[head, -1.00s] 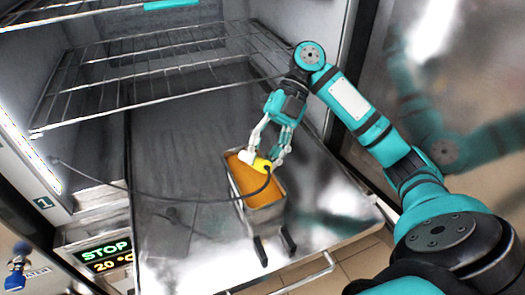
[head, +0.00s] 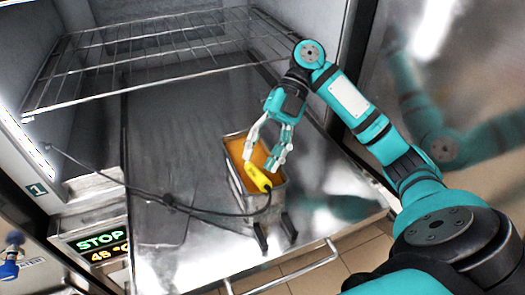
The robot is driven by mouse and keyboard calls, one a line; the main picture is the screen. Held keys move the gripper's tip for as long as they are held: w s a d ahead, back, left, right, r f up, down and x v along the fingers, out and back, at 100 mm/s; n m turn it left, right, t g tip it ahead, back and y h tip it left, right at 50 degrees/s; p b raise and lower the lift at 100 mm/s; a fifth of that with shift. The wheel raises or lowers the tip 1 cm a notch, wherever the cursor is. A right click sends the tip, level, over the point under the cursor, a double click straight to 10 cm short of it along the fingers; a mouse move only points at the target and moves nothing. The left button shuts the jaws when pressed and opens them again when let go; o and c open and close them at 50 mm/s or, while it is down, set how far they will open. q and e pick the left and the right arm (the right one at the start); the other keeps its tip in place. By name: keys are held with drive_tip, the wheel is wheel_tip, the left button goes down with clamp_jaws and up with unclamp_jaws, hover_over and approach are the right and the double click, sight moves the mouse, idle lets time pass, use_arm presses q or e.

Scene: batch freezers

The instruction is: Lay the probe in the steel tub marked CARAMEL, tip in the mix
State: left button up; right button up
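The steel tub (head: 277,199) stands on the freezer's steel floor and holds an orange mix (head: 236,148). No CARAMEL marking can be read on it. The probe's yellow handle (head: 258,178) lies slanted across the tub, its near end by the front rim. Its tip is not visible, so I cannot tell how deep it sits in the mix. A dark cable (head: 187,209) runs from the handle to the left wall. My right gripper (head: 261,162) is just above the tub, its pale fingers apart at the far end of the handle. My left gripper is out of view.
A wire shelf (head: 150,65) spans the space above and behind the tub. A display (head: 102,242) at lower left reads STOP and about 45 °C. The steel floor left of the tub (head: 160,150) is clear except for the cable. A steel door panel stands at right.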

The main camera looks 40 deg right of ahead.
drive_tip(key=shift+o, duration=0.6)
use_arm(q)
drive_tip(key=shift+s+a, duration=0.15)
use_arm(e)
wheel_tip(320, 180, up, 10)
drive_tip(key=shift+w+d, duration=0.1)
idle(0.5)
